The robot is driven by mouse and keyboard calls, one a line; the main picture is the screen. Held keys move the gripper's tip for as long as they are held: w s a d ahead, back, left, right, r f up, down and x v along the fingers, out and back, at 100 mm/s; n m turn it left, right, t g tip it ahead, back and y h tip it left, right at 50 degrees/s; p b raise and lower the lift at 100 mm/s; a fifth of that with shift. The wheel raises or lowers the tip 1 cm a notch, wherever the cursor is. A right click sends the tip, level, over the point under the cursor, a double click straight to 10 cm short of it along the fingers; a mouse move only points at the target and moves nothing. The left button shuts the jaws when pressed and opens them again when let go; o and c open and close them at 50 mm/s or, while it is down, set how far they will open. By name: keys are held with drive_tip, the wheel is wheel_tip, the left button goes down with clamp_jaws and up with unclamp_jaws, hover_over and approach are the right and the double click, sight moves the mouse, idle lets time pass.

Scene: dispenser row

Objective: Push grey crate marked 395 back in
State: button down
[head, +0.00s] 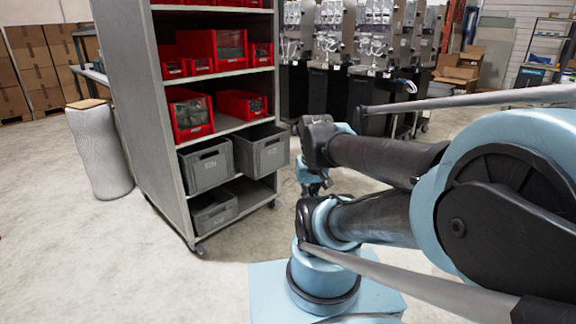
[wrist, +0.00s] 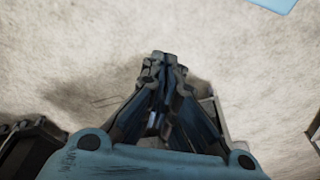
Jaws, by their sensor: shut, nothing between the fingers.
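Three grey crates stand in the lower part of the shelf rack in the head view. The right crate (head: 265,153) on the upper of these levels reaches past the rack's right upright, so it sticks out. The left crate (head: 206,166) stands beside it, and a lower crate (head: 214,212) sits on the bottom shelf. Their small labels are too blurred to read, so I cannot tell which is 395. My gripper (head: 314,187) is to the right of the rack, apart from the crates and partly hidden by my arm. In the wrist view my gripper (wrist: 163,62) is shut and empty above the floor.
The rack (head: 146,120) stands on castors and holds several red bins (head: 225,50) on higher shelves. A pale cylinder (head: 99,150) stands left of it. Dispensing machines (head: 330,85) line the back. The concrete floor (head: 110,265) in front is clear.

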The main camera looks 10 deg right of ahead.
drive_tip(key=w+a+r+n+t+y, duration=0.1)
drive_tip(key=w+a+r, duration=0.15)
drive_tip(key=w, duration=0.55)
drive_tip(key=w+a+r+n+y, duration=0.15)
drive_tip(key=w+r, duration=0.25)
drive_tip(key=w, duration=0.5)
drive_tip(key=w+f+n+t+y, duration=0.1)
drive_tip(key=w+n+t+y, duration=0.15)
drive_tip(key=w, duration=1.85)
drive_tip(key=w+d+f+n+t+y, duration=0.1)
drive_tip(key=w+d+f, duration=0.1)
drive_tip(key=w+f, duration=0.5)
drive_tip(key=w+d+f+t+y, duration=0.15)
drive_tip(key=w+f, duration=0.25)
drive_tip(key=w, duration=0.7)
drive_tip(key=n+t, duration=0.1)
drive_tip(key=t, duration=0.2)
approach(273, 159)
drive_tip(key=shift+y, duration=0.35)
drive_tip(key=shift+d+f+x, duration=0.1)
drive_tip(key=shift+d+x, duration=0.05)
drive_tip(key=shift+x, duration=1.3)
drive_tip(key=shift+d+f+x, duration=0.1)
drive_tip(key=shift+d+x, duration=0.05)
drive_tip(key=shift+x, duration=1.3)
drive_tip(key=shift+w, duration=0.15)
